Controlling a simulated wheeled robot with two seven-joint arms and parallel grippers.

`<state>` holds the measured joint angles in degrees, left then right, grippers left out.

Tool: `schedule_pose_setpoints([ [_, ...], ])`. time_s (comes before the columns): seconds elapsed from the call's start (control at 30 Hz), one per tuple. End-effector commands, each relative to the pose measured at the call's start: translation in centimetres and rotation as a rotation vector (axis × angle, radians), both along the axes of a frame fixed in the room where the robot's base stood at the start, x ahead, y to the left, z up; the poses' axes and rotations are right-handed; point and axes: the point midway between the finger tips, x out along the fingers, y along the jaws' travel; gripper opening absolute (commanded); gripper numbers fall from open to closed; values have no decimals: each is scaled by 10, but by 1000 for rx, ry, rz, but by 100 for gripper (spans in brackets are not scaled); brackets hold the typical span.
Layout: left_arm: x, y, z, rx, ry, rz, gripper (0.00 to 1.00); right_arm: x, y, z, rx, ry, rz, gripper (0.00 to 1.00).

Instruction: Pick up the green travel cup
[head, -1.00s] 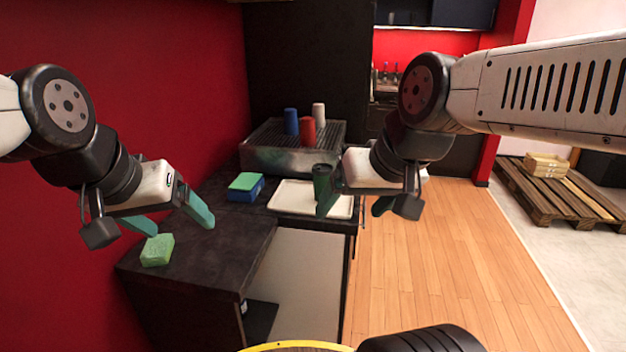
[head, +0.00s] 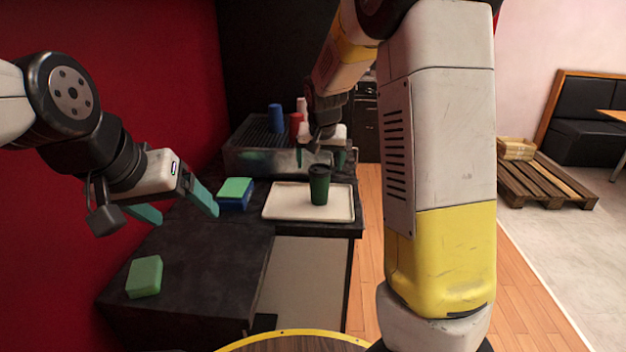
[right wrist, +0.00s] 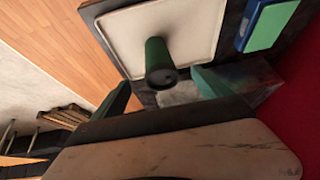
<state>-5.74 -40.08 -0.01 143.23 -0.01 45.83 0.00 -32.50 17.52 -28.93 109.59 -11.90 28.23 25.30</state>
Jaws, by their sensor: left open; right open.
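The green travel cup (head: 319,185) with a dark lid stands upright on a white tray (head: 280,205) at the counter's right end. My right gripper (head: 326,158) is open and empty, just behind and above the cup in the head view. In the right wrist view the cup (right wrist: 158,60) shows between the two teal fingers (right wrist: 160,85), lid toward the camera; I cannot tell whether they touch it. My left gripper (head: 178,212) is open and empty above the counter's left side.
A green and blue block (head: 235,193) lies left of the tray, and a green sponge (head: 145,276) lies nearer on the dark counter (head: 215,245). A pallet (head: 545,182) is at right.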

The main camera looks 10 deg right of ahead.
Motion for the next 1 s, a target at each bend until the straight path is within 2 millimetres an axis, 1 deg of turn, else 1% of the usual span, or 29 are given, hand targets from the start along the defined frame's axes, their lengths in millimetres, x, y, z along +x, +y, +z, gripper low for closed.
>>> schedule_pose_setpoints([
  [0.03,0,0,0,0,0,0,79,10,4,-7,-22,-3,-1,87],
  [0.1,0,0,0,0,0,0,79,20,6,-12,-42,-11,-5,87],
  [0.2,0,0,0,0,0,0,79,27,7,-16,-54,-18,-9,87],
  [0.43,0,0,0,0,0,0,79,39,3,-37,-56,-16,-11,87],
  [0.57,0,0,0,0,0,0,79,46,-3,-51,-55,-16,-12,87],
  [0.67,0,0,0,0,0,0,79,54,-9,-64,-55,-16,-12,87],
  [0.77,0,0,0,0,0,0,79,60,-9,-76,-55,-15,-9,87],
  [0.9,0,0,0,0,0,0,79,65,-10,-82,-55,-18,-9,87],
  [1.0,0,0,0,0,0,0,79,65,-9,-82,-54,-19,-9,87],
])
